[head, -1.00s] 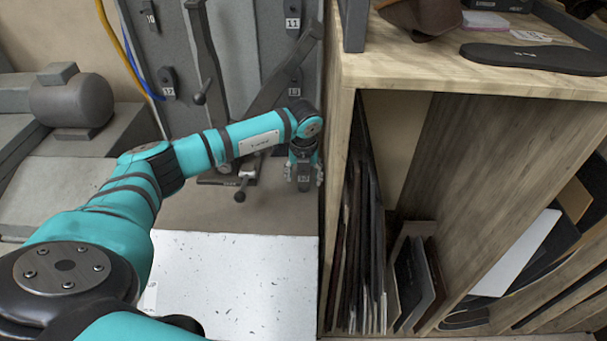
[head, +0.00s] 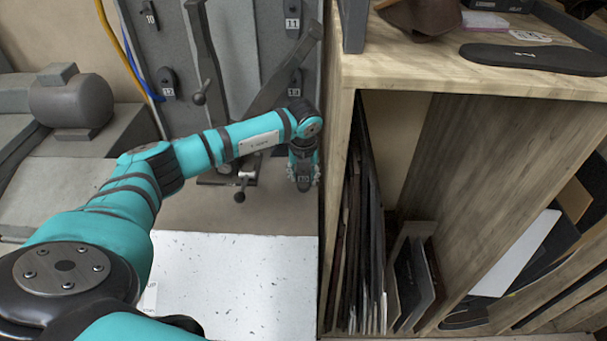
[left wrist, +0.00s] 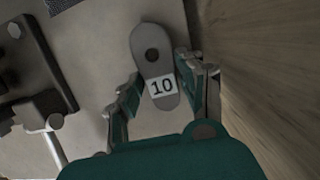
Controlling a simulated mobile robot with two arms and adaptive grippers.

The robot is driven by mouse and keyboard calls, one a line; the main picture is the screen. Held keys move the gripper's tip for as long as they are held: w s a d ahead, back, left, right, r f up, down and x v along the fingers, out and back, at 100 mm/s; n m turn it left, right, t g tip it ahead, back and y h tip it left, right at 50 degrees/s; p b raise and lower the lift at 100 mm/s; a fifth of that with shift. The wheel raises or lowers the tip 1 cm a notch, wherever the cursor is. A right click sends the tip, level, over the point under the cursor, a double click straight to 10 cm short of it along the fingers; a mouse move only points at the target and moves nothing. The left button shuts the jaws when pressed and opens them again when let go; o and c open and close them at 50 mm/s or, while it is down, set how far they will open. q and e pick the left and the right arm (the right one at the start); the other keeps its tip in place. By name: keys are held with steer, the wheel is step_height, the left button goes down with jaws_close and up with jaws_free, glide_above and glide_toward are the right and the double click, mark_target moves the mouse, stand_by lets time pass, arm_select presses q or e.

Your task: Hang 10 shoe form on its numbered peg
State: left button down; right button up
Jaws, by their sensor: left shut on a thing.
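In the head view the left gripper (head: 304,160) holds the form (head: 304,184) in front of the machine, just left of the wooden cabinet. My right gripper is not in view.
The wooden cabinet (head: 335,220) stands close on the gripper's right. A machine lever (head: 243,186) is just to its left. A white speckled surface (head: 235,285) lies below, clear.

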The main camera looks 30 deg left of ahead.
arm_select(q)
steer(key=shift+r, duration=0.35)
steer(key=shift+r+p, duration=1.4)
steer(key=shift+r, duration=0.35)
